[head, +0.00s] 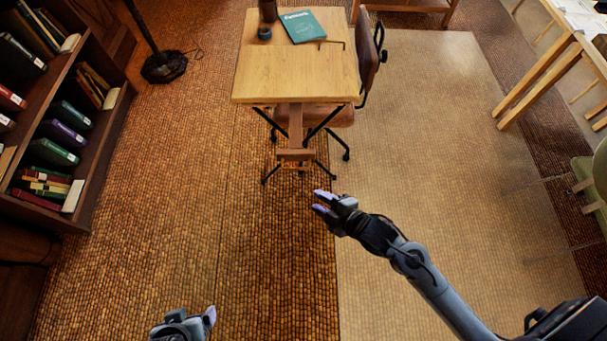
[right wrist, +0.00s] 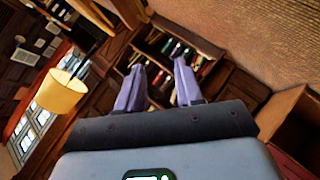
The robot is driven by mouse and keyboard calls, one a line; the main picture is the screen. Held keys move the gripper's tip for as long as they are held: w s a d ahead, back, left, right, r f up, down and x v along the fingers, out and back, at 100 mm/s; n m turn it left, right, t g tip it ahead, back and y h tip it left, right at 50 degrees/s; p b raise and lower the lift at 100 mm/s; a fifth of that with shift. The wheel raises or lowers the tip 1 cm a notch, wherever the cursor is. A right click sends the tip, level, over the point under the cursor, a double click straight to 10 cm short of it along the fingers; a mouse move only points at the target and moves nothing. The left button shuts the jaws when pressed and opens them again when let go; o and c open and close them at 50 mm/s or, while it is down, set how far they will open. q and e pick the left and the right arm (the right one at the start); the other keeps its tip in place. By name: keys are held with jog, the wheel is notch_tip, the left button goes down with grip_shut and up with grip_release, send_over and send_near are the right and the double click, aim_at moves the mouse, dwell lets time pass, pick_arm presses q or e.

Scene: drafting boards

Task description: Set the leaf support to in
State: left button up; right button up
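A wooden table (head: 295,72) with a light top stands at the top centre of the head view. Below its front edge, dark crossed legs and a brown wooden upright (head: 295,125) show. I cannot tell which part is the leaf support or how it is set. My right gripper (head: 319,201) is over the floor in front of the table, apart from it. In the right wrist view its two fingers (right wrist: 160,62) are spread with nothing between them. My left gripper (head: 207,318) is at the bottom edge, partly cut off, away from the table.
A green book (head: 303,27) and a small dark cup (head: 264,33) are on the tabletop. A brown swivel chair (head: 368,55) is at its right. A bookcase (head: 75,110) stands left, a lamp base (head: 164,66) behind it. The floor before the table is clear.

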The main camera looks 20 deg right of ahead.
jog(key=w+d+f+n+t+y+b, duration=0.1)
jog(key=w+f+n+t+y+b, duration=0.1)
jog(key=w+f+n+y+b, duration=0.45)
jog(key=n+y+b, duration=0.2)
jog(key=n+b, duration=0.5)
jog(key=b, duration=0.1)
send_near(296, 169)
jog(key=b+x, duration=0.1)
jog(key=x, duration=0.2)
jog(key=b+x, duration=0.1)
jog(key=x, duration=0.6)
jog(key=shift+w+f+b, duration=0.15)
jog(key=shift+f+b, duration=0.05)
jog(key=shift+b, duration=0.2)
grip_shut()
